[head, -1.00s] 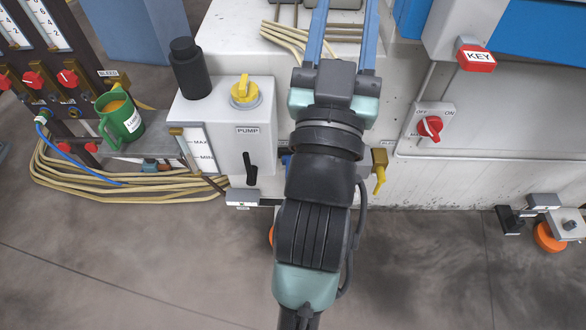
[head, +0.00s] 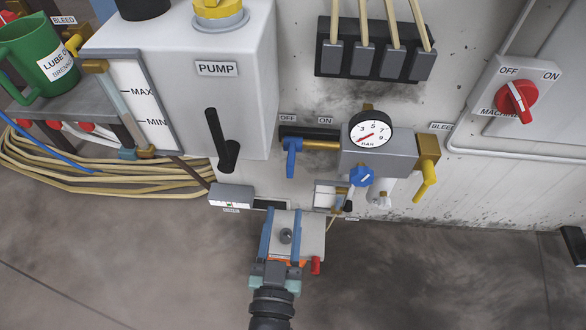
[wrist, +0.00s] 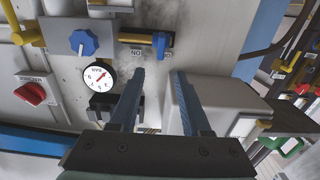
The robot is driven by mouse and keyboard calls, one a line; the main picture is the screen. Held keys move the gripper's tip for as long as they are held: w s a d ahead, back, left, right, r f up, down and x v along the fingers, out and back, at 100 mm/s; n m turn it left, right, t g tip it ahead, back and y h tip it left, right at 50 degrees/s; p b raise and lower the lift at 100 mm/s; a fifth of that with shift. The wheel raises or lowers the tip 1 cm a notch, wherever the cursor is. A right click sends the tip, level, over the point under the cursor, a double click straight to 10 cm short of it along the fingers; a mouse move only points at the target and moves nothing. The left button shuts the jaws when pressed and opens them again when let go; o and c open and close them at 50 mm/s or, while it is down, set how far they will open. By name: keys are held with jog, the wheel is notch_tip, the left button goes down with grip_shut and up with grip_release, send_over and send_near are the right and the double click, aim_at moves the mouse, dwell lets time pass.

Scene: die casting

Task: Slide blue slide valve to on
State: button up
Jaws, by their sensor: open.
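The blue slide valve handle (head: 291,155) hangs at the left end of a brass rod, under the OFF label (head: 288,118). The ON label (head: 325,120) is to its right. In the wrist view, which is upside down, the blue handle (wrist: 160,43) is ahead of the fingers. My gripper (head: 283,212) is below the valve in the head view, its two blue fingers apart. They also show open and empty in the wrist view (wrist: 157,75). The fingers do not touch the handle.
Right of the valve are a pressure gauge (head: 371,132), a blue round knob (head: 361,176) and a yellow lever (head: 426,182). The pump box (head: 240,60) with a black lever (head: 222,145) juts out at left. A grey block (head: 312,240) shows behind my gripper.

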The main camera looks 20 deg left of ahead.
aim_at(290, 172)
jog(key=b+x, duration=0.1)
jog(key=x, duration=0.2)
jog(key=b+x, duration=0.2)
jog(key=x, duration=0.2)
jog(key=b+x, duration=0.2)
jog(key=x, duration=0.2)
jog(key=shift+w+a+f, duration=0.1)
jog(key=shift+w+f, duration=0.05)
jog(key=shift+f, duration=0.25)
jog(key=shift+w+a+r+b, duration=0.1)
jog(key=shift+w+a+b, duration=0.1)
jog(key=shift+w+b, duration=0.4)
grip_shut()
dwell(0.5)
